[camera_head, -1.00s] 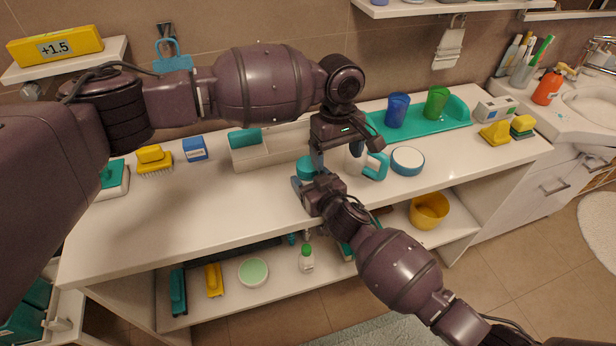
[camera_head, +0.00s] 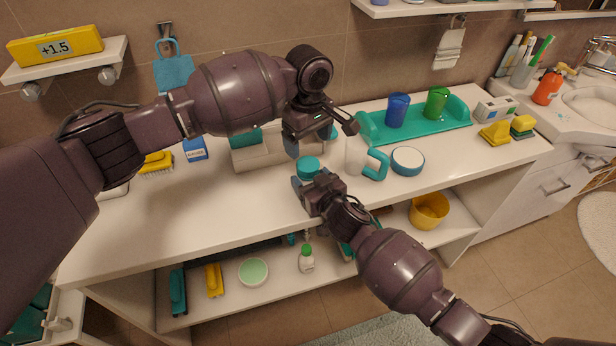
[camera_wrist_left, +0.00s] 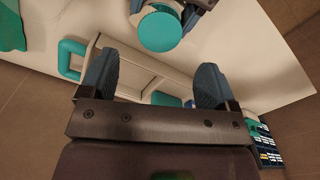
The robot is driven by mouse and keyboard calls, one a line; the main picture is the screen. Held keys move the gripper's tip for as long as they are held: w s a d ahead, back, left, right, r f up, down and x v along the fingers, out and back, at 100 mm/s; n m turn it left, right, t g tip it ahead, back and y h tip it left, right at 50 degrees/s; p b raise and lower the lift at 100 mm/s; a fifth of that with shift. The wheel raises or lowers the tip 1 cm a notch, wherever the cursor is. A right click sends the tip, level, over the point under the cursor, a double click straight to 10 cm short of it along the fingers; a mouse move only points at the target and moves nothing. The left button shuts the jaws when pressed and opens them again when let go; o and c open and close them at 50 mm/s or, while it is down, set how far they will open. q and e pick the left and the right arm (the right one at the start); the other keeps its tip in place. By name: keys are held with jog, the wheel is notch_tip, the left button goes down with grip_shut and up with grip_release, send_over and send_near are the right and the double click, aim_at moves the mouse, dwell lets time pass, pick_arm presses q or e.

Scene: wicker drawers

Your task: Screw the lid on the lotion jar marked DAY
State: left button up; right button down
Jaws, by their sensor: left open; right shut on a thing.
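The teal lid (camera_head: 308,165) sits on top of a small pale jar (camera_wrist_left: 143,17) on the white counter. The lid also shows in the left wrist view (camera_wrist_left: 160,32), and no DAY marking is readable on the jar. My right gripper (camera_head: 305,186) is shut on the jar, low at its sides. My left gripper (camera_head: 315,142) is open and empty, above and behind the lid and apart from it. In the left wrist view its spread fingers (camera_wrist_left: 155,82) have nothing between them.
A pale organizer (camera_head: 262,152) stands behind the jar. A clear cup (camera_head: 355,157), a teal-handled item (camera_head: 376,166) and a blue-rimmed round dish (camera_head: 407,161) stand to the right. A teal tray (camera_head: 456,121) holds blue and green cups. The counter's left front (camera_head: 190,215) is clear.

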aim_at(308, 164)
pick_arm(q)
notch_tip(308, 164, down, 7)
jog(key=shift+f, duration=0.15)
dwell(0.4)
jog(key=c, duration=0.9)
jog(key=m, duration=0.5)
jog(key=shift+c, duration=0.2)
jog(key=m, duration=0.5)
jog(key=o, duration=1)
